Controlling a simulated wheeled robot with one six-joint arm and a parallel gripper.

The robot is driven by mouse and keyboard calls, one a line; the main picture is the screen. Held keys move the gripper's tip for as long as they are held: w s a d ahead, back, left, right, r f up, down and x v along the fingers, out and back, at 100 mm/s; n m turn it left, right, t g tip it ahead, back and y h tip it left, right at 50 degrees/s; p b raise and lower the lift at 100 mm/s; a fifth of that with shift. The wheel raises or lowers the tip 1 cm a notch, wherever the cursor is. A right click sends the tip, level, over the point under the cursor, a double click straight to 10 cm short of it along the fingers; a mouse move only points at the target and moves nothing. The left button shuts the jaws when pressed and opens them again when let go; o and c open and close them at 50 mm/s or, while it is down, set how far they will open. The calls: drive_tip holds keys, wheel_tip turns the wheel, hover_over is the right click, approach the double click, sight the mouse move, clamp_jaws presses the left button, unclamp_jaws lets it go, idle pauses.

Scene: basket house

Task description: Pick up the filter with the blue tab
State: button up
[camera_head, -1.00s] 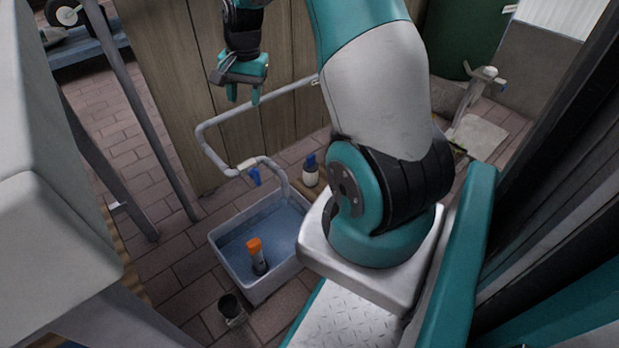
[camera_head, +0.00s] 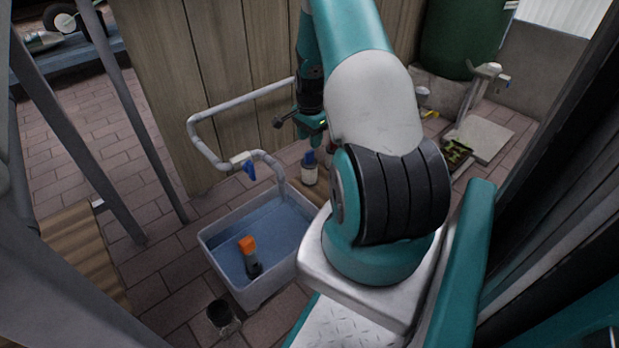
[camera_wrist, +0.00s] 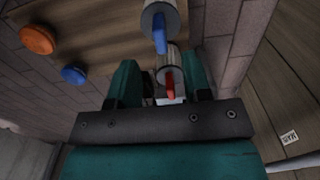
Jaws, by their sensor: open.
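In the wrist view, the filter with the blue tab (camera_wrist: 160,36) is a pale cylinder near the top middle, beyond my fingertips. A second pale filter with a red tab (camera_wrist: 168,77) shows nearer, in the gap between my two teal fingers. My gripper (camera_wrist: 160,66) is open. I cannot tell whether a finger touches the red-tab filter. In the head view my gripper (camera_head: 310,124) hangs low near the wooden fence, partly hidden by my arm.
A wooden board (camera_wrist: 95,35) carries an orange cap (camera_wrist: 38,40) and a blue cap (camera_wrist: 74,74). A pipe (camera_head: 245,97) runs along the fence. A dark cup (camera_head: 221,314) stands in front.

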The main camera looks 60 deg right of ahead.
sight(310, 151)
drive_tip(key=shift+f+b, duration=2.35)
drive_tip(key=shift+f, duration=0.65)
drive_tip(key=shift+r, duration=0.1)
drive_tip(key=shift+c, duration=0.3)
clamp_jaws()
